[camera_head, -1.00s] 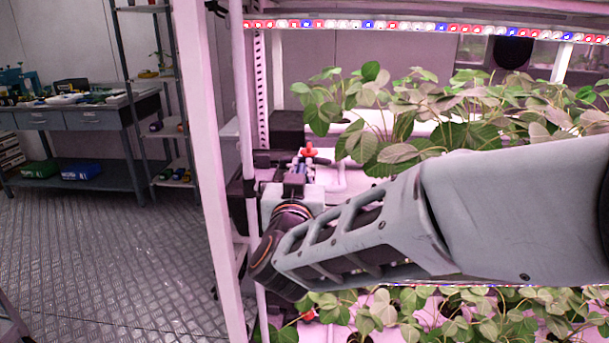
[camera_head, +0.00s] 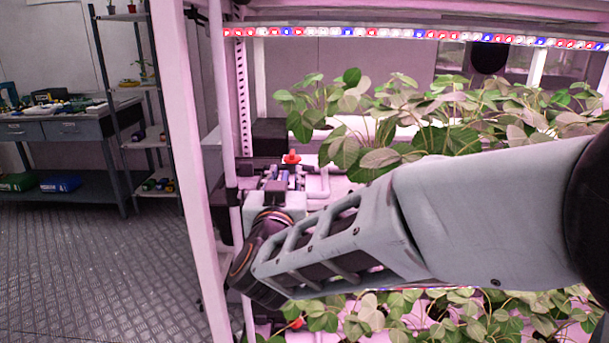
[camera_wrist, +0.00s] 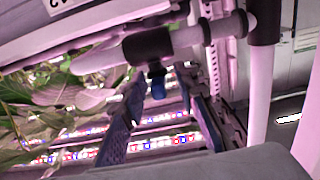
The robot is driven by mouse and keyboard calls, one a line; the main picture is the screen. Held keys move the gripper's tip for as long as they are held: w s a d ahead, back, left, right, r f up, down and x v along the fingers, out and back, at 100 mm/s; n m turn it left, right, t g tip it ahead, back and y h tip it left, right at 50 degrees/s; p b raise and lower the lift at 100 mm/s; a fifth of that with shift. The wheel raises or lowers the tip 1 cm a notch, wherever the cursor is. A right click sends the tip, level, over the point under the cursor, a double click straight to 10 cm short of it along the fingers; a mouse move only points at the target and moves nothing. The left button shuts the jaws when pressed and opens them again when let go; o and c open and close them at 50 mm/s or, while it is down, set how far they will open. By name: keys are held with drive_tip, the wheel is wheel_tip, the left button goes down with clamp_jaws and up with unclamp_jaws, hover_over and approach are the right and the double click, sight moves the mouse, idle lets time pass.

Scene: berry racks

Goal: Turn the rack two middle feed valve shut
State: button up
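A red valve handle (camera_head: 291,158) stands on the pipework at the left end of the rack's middle shelf. My gripper (camera_head: 280,181) is just below and in front of it, close by in the picture; I cannot tell whether they touch. In the wrist view, my gripper's two fingers (camera_wrist: 165,118) are apart. A blue part (camera_wrist: 158,87) hangs under a black pipe fitting (camera_wrist: 148,45) and appears between the fingers, with no visible grip on it. The red handle does not show clearly in the wrist view.
White rack posts (camera_head: 192,170) stand left of my gripper. Leafy plants (camera_head: 390,120) fill the middle shelf at right, and more plants (camera_head: 370,312) grow below my arm. Another red piece (camera_head: 297,323) shows low down. The floor (camera_head: 90,260) at left is clear.

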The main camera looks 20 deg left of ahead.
drive_tip(key=shift+d+r+n+y+p, duration=0.15)
drive_tip(key=shift+n+y+p, duration=0.35)
drive_tip(key=shift+y+p, duration=0.55)
drive_tip(key=shift+n+g+y+p, duration=0.95)
drive_tip(key=shift+y+p, duration=0.2)
drive_tip(key=shift+p, duration=0.55)
drive_tip(key=shift+n+g+y+p, duration=0.85)
drive_tip(key=shift+n+y+p, duration=0.25)
drive_tip(key=shift+y, duration=0.4)
